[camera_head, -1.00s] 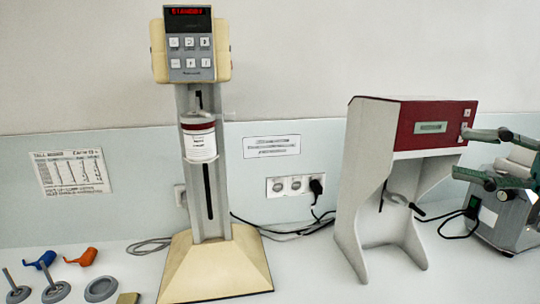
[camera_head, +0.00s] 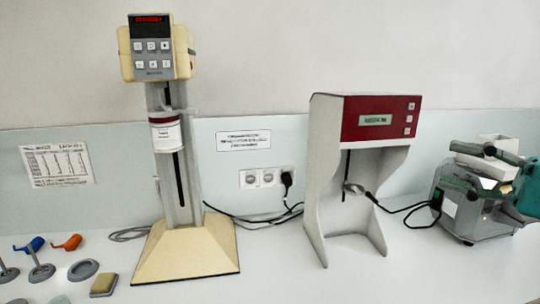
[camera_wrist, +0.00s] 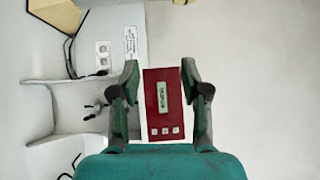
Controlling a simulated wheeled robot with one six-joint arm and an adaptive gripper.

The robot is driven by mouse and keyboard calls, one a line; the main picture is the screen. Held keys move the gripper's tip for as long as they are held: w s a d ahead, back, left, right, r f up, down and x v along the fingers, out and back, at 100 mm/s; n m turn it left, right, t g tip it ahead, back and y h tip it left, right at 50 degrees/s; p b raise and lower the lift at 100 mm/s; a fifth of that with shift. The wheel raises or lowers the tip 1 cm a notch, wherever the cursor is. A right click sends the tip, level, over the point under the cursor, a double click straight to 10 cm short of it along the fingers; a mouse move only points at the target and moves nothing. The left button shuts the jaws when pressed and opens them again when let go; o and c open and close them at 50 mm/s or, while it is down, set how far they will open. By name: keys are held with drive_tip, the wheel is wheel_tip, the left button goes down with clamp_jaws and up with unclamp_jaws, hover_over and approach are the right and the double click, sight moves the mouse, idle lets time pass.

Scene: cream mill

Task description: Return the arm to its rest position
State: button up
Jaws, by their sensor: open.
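My gripper (camera_wrist: 159,66) is open and empty in the wrist view, its two green fingers apart. Past them, the red front of the white-legged machine (camera_wrist: 164,117) shows between the fingers. In the head view my gripper (camera_head: 450,165) reaches in from the right edge, its fingers overlapping the grey bench machine (camera_head: 468,218) in the picture. Most of my arm is out of view.
A tall cream stand (camera_head: 185,250) holds a red-and-white jar (camera_head: 166,134). The red-and-white machine (camera_head: 312,200) stands to its right, with cables behind.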

drive_tip(key=w+a+f+m+t+h, duration=0.1)
drive_tip(key=w+f+m+t+h, duration=0.15)
drive_tip(key=f, duration=0.75)
drive_tip(key=w+f+m+t+h, duration=0.2)
drive_tip(key=w+f+m+t, duration=0.15)
drive_tip(key=f, duration=0.55)
drive_tip(key=s+a+f+h, duration=0.2)
drive_tip(key=s+f+h, duration=0.15)
drive_tip(key=f, duration=0.65)
drive_tip(key=s+a+f+h, duration=0.1)
drive_tip(key=s+f+h, duration=0.25)
drive_tip(key=f, duration=0.65)
drive_tip(key=s+a+f+n+g+h, duration=0.1)
drive_tip(key=s+f+n+h, duration=0.1)
drive_tip(key=s+f, duration=0.45)
drive_tip(key=s+a+f+n+g+h, duration=0.15)
drive_tip(key=s+f, duration=0.25)
drive_tip(key=s, duration=0.5)
drive_tip(key=s+a+n, duration=0.1)
drive_tip(key=s+n, duration=0.4)
drive_tip(key=s, duration=0.5)
drive_tip(key=s+a+r+n, duration=0.1)
drive_tip(key=s+n, duration=0.4)
drive_tip(key=s, duration=0.5)
drive_tip(key=shift+a+r, duration=0.25)
drive_tip(key=shift+a, duration=0.35)
drive_tip(key=shift+s, duration=0.1)
